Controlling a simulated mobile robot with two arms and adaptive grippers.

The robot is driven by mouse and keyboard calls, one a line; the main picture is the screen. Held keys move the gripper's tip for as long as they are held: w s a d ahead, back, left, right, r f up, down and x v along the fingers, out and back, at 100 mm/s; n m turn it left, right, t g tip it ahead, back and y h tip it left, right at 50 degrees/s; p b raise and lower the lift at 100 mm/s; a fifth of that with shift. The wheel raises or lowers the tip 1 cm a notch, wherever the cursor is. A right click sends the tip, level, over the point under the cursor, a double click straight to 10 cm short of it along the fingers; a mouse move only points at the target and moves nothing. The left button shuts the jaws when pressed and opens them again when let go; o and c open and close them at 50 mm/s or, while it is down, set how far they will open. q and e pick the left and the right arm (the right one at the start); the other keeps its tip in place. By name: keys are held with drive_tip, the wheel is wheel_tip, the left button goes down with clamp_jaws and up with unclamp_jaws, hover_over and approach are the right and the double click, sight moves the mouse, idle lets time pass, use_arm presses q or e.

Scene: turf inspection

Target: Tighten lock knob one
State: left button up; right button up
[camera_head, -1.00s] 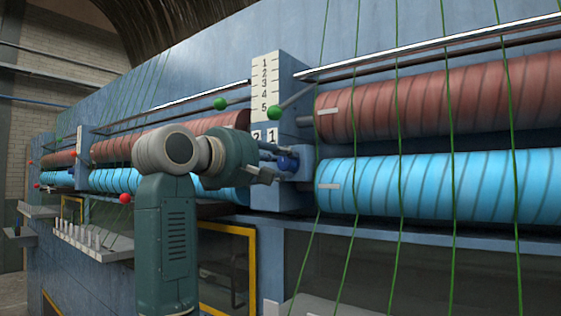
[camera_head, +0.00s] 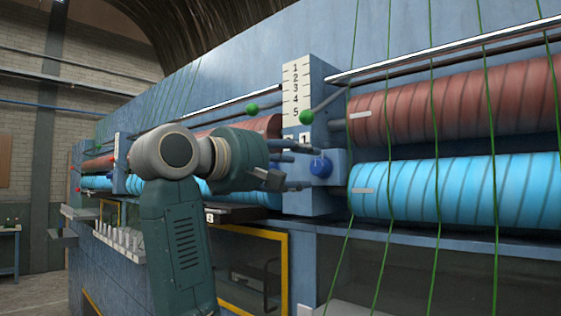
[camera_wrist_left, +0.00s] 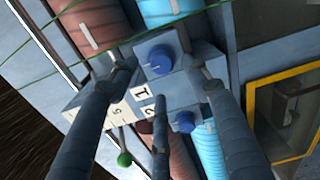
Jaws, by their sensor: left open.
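Lock knob one (camera_head: 321,167) is a round blue knob on a blue bracket just below the label plate marked 1. It also shows in the left wrist view (camera_wrist_left: 160,61) beside the printed 1. My left gripper (camera_head: 309,168) is open, with its fingers pointing at the knob from the left. In the left wrist view, my left gripper (camera_wrist_left: 158,75) has spread fingers on either side of the knob and holds nothing. I cannot tell whether a fingertip touches it. A second blue knob (camera_wrist_left: 184,122) sits by the printed 2. My right gripper is not in view.
Red rolls (camera_head: 450,101) and light-blue rolls (camera_head: 470,188) run along the machine, with green strands before them. Green-balled levers (camera_head: 306,117) stick out above the knob, near the numbered scale (camera_head: 296,90). A yellow-framed window (camera_head: 283,275) lies below.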

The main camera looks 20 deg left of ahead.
use_arm(q)
drive_tip(key=v, duration=0.6)
drive_tip(key=shift+s, duration=0.2)
